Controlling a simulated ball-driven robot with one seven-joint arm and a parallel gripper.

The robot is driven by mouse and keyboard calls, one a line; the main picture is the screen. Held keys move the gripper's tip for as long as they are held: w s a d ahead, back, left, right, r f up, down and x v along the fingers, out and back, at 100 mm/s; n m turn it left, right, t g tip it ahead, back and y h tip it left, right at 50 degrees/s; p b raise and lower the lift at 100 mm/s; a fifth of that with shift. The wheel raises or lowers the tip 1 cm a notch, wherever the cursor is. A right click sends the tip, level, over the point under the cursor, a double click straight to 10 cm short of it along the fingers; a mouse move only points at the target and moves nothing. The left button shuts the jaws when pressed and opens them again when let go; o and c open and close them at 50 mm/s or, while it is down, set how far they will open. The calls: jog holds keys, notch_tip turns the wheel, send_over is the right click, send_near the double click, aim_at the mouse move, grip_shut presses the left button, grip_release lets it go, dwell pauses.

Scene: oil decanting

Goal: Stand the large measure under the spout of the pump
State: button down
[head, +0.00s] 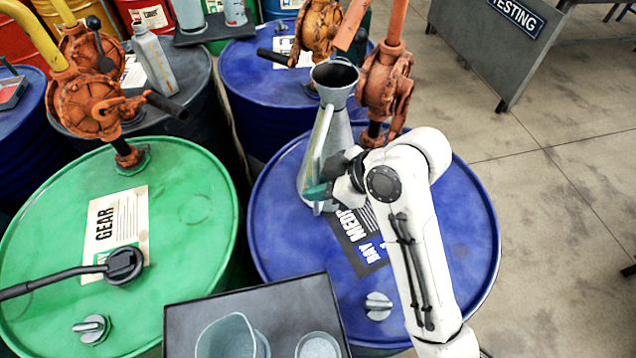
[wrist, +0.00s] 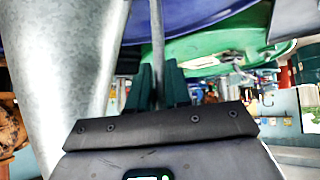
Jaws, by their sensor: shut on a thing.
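The large measure (head: 338,128) is a grey galvanised jug with a flared mouth, upright over the blue drum (head: 455,215). I cannot tell whether its base touches the lid. My gripper (head: 322,190) is shut on its handle, low on the jug's near left side. In the wrist view, the handle (wrist: 157,35) runs between the dark green fingers of my gripper (wrist: 157,88), and the jug's wall (wrist: 65,75) fills the left. The rusty orange pump (head: 384,85) stands behind the jug on the same drum. Its spout (head: 352,24) shows just above the jug's mouth.
A green drum (head: 190,205) with another orange pump (head: 92,100) stands left. A dark tray (head: 185,318) in front holds a larger grey vessel (head: 230,338) and a small cup (head: 318,346). A cap (head: 378,306) sits on the blue lid.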

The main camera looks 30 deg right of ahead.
jog(key=c, duration=1.1)
grip_release()
jog(key=shift+f, duration=0.1)
jog(key=shift+o, duration=0.2)
jog(key=p+v, duration=0.3)
jog(key=v, duration=0.9)
